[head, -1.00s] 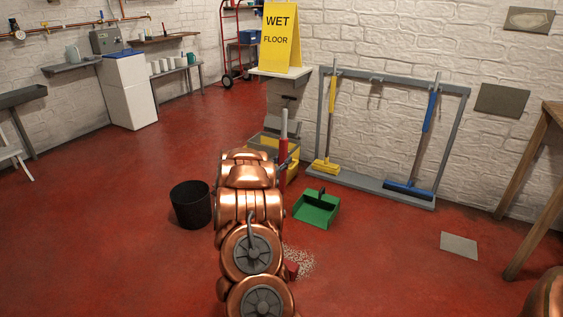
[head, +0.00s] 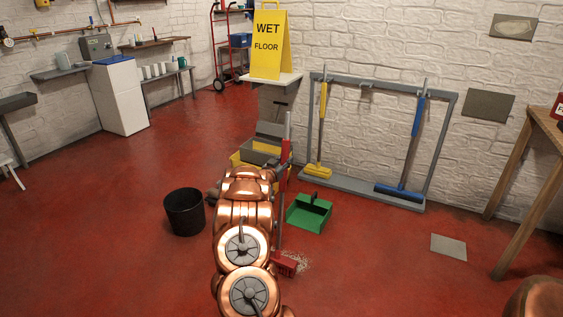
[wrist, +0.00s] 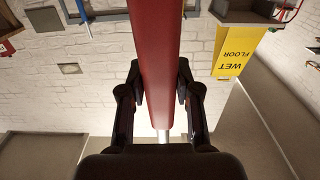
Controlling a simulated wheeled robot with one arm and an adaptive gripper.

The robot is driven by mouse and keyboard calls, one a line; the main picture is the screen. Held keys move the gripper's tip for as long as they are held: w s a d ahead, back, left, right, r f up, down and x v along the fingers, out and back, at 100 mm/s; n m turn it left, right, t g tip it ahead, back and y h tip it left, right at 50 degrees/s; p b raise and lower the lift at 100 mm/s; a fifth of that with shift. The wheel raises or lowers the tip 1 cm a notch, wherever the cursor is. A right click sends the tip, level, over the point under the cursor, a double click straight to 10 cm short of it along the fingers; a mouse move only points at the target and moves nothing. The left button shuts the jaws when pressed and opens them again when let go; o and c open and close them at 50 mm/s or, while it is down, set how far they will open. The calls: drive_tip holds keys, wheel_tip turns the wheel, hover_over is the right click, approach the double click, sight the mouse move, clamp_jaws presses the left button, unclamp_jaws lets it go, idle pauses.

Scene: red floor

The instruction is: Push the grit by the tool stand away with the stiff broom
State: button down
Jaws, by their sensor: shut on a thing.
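My gripper (wrist: 157,88) is shut on the red handle (wrist: 155,45) of the stiff broom in the wrist view. In the head view my arm hides the gripper, and the red handle (head: 287,135) rises beyond it, nearly upright. The broom's red head (head: 284,264) is low beside my arm, at the near left edge of the pale grit (head: 302,260). I cannot tell whether its bristles touch the floor. The grit is a small scattered patch on the red floor, partly hidden by the head. The grey tool stand (head: 365,188) is against the wall behind, holding a yellow broom (head: 319,168) and a blue broom (head: 402,192).
A green dustpan (head: 309,212) lies between the grit and the stand. A black bucket (head: 184,212) stands left of my arm, with a yellow mop bucket (head: 246,156) behind it. A grey floor plate (head: 449,246) and a wooden table (head: 528,165) are right. Floor right of the grit is clear.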

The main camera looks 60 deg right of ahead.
drive_tip(key=shift+d, duration=0.35)
drive_tip(key=shift+d, duration=0.1)
drive_tip(key=d+p, duration=0.3)
drive_tip(key=d, duration=0.4)
drive_tip(key=shift+w+d+f, duration=0.15)
drive_tip(key=shift+d+f, duration=0.15)
drive_tip(key=shift+d, duration=0.1)
idle(0.5)
